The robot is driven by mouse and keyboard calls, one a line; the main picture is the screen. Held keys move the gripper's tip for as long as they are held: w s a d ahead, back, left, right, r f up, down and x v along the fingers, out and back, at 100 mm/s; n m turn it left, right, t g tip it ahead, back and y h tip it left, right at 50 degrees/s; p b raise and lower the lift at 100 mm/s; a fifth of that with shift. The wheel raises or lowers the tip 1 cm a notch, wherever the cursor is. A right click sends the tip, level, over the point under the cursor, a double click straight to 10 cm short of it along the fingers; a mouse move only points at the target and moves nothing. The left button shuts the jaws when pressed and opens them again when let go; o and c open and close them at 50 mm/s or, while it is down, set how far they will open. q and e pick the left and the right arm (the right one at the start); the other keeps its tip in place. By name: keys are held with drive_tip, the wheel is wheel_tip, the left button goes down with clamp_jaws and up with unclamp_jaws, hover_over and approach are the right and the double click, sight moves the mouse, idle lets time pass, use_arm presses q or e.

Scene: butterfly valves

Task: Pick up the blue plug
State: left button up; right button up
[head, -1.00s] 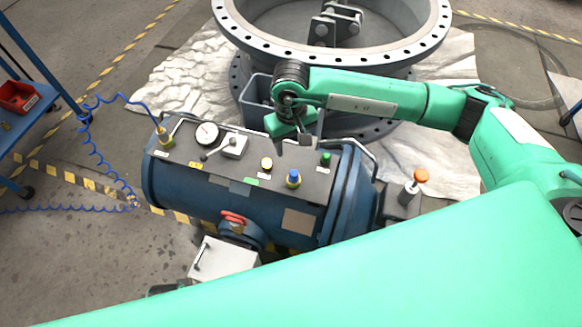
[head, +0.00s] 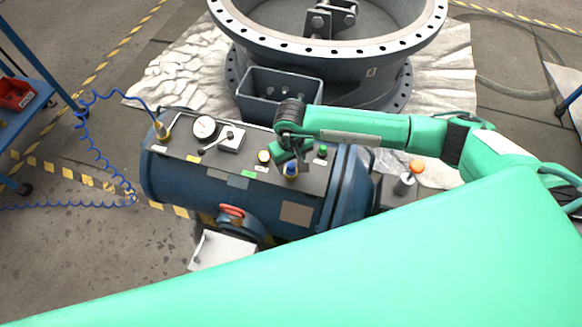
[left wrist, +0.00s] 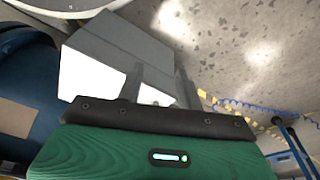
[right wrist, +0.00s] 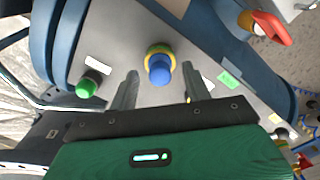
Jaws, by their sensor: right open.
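The blue plug (head: 290,170) stands in a yellow collar on the grey top panel of the blue tank (head: 170,178). In the right wrist view the blue plug (right wrist: 160,70) shows ahead of and between the fingertips. My right gripper (right wrist: 160,88) is open and empty, with one finger on each side of the plug's line; I cannot tell the exact gap. In the head view the right gripper (head: 298,160) hangs just above the plug and partly covers it. My left gripper (left wrist: 160,85) is open and empty in the left wrist view, before a white box (left wrist: 95,75).
A green plug (head: 322,151) and a yellow plug (head: 264,156) flank the blue one. A gauge (head: 204,127), a lever block (head: 229,139) and a red-handled valve (head: 231,211) are on the tank. A grey bin (head: 275,95) and the large flanged ring (head: 330,48) stand behind.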

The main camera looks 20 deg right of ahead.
drive_tip(key=c, duration=1)
drive_tip(key=shift+r, duration=0.1)
drive_tip(key=shift+c, duration=0.2)
